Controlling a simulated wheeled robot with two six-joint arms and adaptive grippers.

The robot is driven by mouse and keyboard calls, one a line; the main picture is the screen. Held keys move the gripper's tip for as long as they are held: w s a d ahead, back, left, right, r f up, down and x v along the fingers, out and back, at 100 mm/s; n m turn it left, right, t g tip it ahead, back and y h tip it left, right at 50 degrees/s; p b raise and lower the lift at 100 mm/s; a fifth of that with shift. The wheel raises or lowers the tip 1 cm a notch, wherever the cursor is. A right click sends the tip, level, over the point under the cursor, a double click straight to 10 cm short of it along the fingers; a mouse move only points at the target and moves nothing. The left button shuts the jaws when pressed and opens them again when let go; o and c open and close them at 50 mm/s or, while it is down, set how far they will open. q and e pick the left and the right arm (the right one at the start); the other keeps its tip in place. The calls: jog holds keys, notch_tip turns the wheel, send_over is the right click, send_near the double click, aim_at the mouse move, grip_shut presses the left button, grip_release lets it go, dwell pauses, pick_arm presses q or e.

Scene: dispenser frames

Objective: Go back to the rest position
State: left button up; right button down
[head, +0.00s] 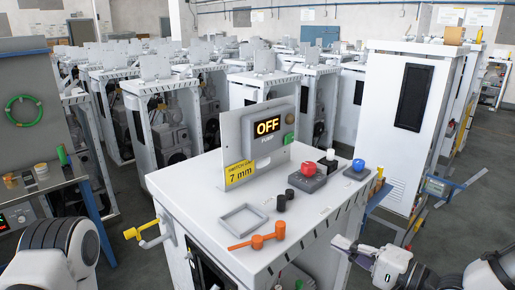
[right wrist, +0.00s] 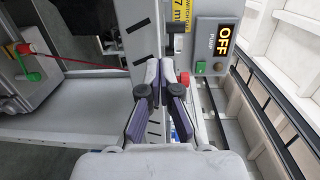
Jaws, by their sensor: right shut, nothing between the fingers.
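My right gripper (head: 343,243) is at the lower right of the head view, beside the right front edge of the white dispenser cabinet (head: 215,205). It points left and looks empty. In the right wrist view its two fingers (right wrist: 152,75) meet at the tips with nothing between them. A white link of my left arm shows at the lower left of the head view; the left gripper is out of view. On the cabinet top stands a panel with a display (head: 267,126) reading OFF.
The cabinet top holds a red button (head: 308,168), a blue button (head: 358,165), an orange handle tool (head: 258,240) and a grey frame (head: 243,219). A yellow-handled valve (head: 142,230) juts from its left side. A tall white cabinet (head: 385,150) stands behind right. Floor shows at right.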

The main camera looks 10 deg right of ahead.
jog(key=s+a+f+g+h+b, duration=0.15)
jog(key=s+f+g, duration=0.3)
jog(key=f, duration=0.95)
jog(key=s+a+f+g+h+b, duration=0.1)
jog(key=s+a+f+g+h, duration=0.3)
jog(key=f, duration=1)
jog(key=s+d+f+n+g+h, duration=0.2)
jog(key=s+d+f+n+h, duration=0.1)
jog(key=s+d+f+n, duration=0.1)
jog(key=s+d+f+n+g+h, duration=0.2)
jog(key=s+d+f+n+h, duration=0.1)
jog(key=s+f, duration=0.5)
jog(key=shift+s+d+f+n+g+b, duration=0.15)
jog(key=shift+s+d+n+g+b, duration=0.3)
jog(key=shift+s+n, duration=1.1)
jog(key=shift+s, duration=0.2)
